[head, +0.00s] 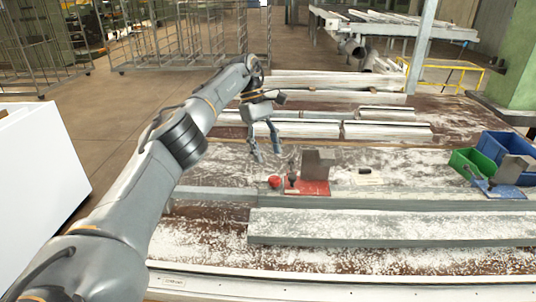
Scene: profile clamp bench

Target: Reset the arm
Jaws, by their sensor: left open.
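My left arm reaches in from the lower left across the bench (330,262). My left gripper (265,155) is open and empty. It points down above the dusty bench top, left of and behind a red clamp (307,187) with a grey block on it. It looks apart from the clamp, though its exact height above the bench is hard to tell. My right gripper is not in view.
A red knob (274,182) sits beside the clamp. A second, blue clamp (500,188) stands at the right, near a green bin (472,163) and blue bins (505,148). Long profiles (390,228) lie across the bench. A white cabinet (38,180) stands at the left.

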